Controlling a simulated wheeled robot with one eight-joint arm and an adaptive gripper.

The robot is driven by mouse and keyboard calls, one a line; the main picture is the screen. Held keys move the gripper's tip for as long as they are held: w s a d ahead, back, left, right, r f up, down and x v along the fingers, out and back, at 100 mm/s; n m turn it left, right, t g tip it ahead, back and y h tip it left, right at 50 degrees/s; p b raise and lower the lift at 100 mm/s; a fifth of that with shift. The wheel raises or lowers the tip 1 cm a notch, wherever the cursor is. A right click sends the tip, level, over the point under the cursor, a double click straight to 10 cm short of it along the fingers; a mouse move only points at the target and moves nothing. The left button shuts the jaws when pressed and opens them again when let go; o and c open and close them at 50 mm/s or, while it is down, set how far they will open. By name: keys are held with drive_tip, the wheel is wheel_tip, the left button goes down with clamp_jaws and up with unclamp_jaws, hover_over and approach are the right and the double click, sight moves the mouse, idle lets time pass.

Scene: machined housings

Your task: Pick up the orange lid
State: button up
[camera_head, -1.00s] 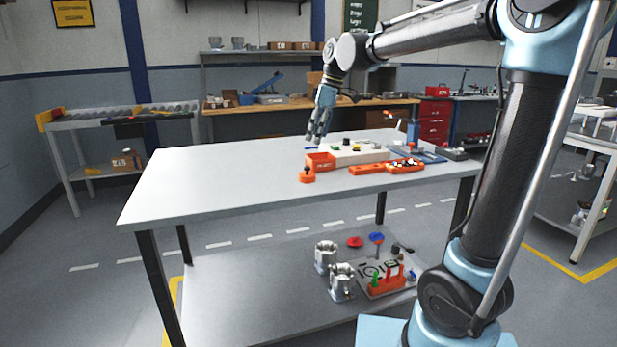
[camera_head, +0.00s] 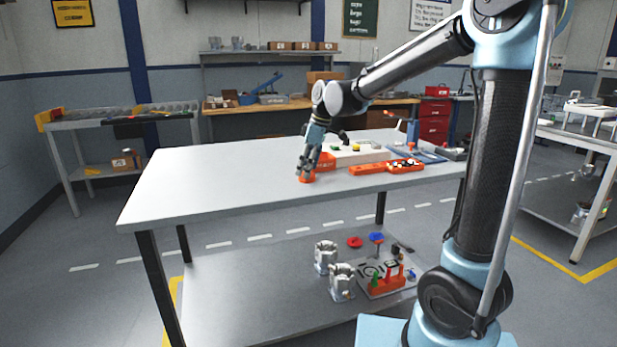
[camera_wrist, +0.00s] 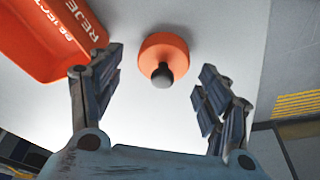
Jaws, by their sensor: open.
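The orange lid (camera_wrist: 165,55) is round with a dark knob on top. It sits on the grey table top, between and just beyond my open fingers in the wrist view. In the head view the lid (camera_head: 306,178) shows near the table's front edge, partly hidden by my gripper (camera_head: 306,172). My gripper (camera_wrist: 160,90) is open and empty, with one finger on each side of the lid's line. I cannot tell whether the fingertips touch the table.
An orange reject bin (camera_wrist: 45,40) lies close to my left finger in the wrist view. Orange blocks (camera_head: 400,165) and a white tray (camera_head: 360,155) stand to the right. The left half of the table top (camera_head: 210,180) is clear. Metal housings (camera_head: 342,282) stand on the lower shelf.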

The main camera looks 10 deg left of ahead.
drive_tip(key=shift+a+f, duration=0.1)
drive_tip(key=shift+f, duration=0.25)
drive_tip(key=c, duration=1)
drive_tip(key=shift+r, duration=0.1)
